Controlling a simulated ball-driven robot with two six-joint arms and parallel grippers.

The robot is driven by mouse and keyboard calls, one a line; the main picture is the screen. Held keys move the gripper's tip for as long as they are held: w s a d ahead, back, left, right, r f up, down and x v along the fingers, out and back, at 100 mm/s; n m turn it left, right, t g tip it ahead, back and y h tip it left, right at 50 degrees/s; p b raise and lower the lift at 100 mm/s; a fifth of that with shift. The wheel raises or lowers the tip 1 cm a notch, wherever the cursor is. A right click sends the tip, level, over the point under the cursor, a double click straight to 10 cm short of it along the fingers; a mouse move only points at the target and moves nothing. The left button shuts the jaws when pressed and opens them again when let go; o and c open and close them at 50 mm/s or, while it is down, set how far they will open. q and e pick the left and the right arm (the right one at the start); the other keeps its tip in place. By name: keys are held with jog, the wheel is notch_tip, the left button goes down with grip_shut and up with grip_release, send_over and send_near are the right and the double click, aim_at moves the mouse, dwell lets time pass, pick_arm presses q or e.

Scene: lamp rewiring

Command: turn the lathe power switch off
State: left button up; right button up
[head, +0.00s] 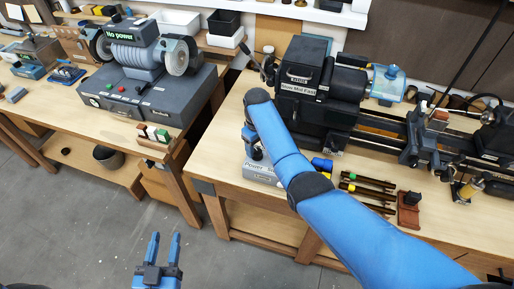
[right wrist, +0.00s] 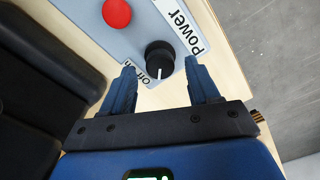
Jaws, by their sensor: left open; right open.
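The lathe (head: 325,85) stands on the right bench. Its grey power box (head: 262,175), labelled Power, sits at the bench's front left, partly hidden by my right arm. In the right wrist view, the switch is a round black knob (right wrist: 160,57) with a white pointer line toward the picture's bottom. Lettering beside it is partly covered, so I cannot tell its setting for sure. My right gripper (right wrist: 160,66) is open, with a finger on either side of the knob; contact is not visible. My left gripper (head: 164,238) is open and empty, low over the floor.
A red button (right wrist: 117,13) is near the knob on the box. Rods with coloured ends (head: 368,188) lie on the bench right of my forearm. A bench grinder (head: 140,50) marked No power stands on the left bench. Grey floor is free between the benches.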

aim_at(257, 151)
notch_tip(257, 151, up, 10)
jog(key=b, duration=0.1)
jog(key=shift+f+b, duration=0.2)
jog(key=shift+b, duration=0.1)
jog(key=shift+s, duration=0.1)
dwell(0.4)
